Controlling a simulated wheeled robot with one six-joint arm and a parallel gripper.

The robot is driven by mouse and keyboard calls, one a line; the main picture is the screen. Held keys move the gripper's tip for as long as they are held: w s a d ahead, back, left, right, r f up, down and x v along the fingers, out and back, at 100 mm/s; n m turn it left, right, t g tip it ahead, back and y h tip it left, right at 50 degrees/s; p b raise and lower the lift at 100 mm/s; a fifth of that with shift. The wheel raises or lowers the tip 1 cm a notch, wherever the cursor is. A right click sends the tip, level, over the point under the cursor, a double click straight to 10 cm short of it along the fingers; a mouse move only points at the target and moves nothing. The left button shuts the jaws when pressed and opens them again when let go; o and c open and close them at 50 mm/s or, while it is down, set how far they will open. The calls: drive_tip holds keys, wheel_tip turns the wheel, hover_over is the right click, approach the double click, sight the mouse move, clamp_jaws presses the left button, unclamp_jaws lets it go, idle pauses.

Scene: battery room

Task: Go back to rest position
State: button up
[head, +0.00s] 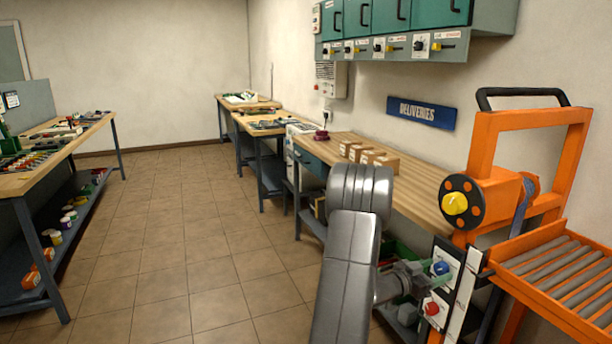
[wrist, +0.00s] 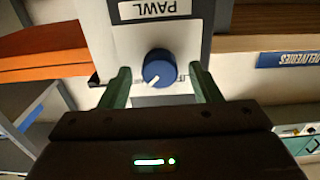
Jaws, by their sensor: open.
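My gripper (wrist: 162,88) is open in the wrist view. Its two green fingers stand on either side of a blue knob (wrist: 159,68) with a white pointer line, on a pale panel (wrist: 110,45) labelled PAWL. I cannot tell whether the fingers touch the knob. In the head view my arm reaches forward and down to the right, and the gripper end (head: 415,275) is beside the control panel with the blue knob (head: 440,268). A red knob (head: 432,308) sits below the blue one.
An orange hoist frame (head: 490,150) with a yellow knob (head: 455,203) and an orange roller conveyor (head: 560,275) stand at the right. A wooden bench (head: 425,190) holds several cardboard boxes (head: 370,155). Another workbench (head: 60,150) is at the left. The tiled floor (head: 180,220) between is clear.

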drive_tip(key=n+p, duration=0.1)
drive_tip(key=p, duration=0.1)
drive_tip(key=n+p, duration=0.4)
drive_tip(key=shift+r+p, duration=0.25)
drive_tip(key=shift+p, duration=0.1)
drive_tip(key=n+p, duration=0.2)
drive_tip(key=shift+f+p, duration=0.2)
drive_tip(key=shift+p, duration=0.15)
drive_tip(key=shift+n, duration=0.3)
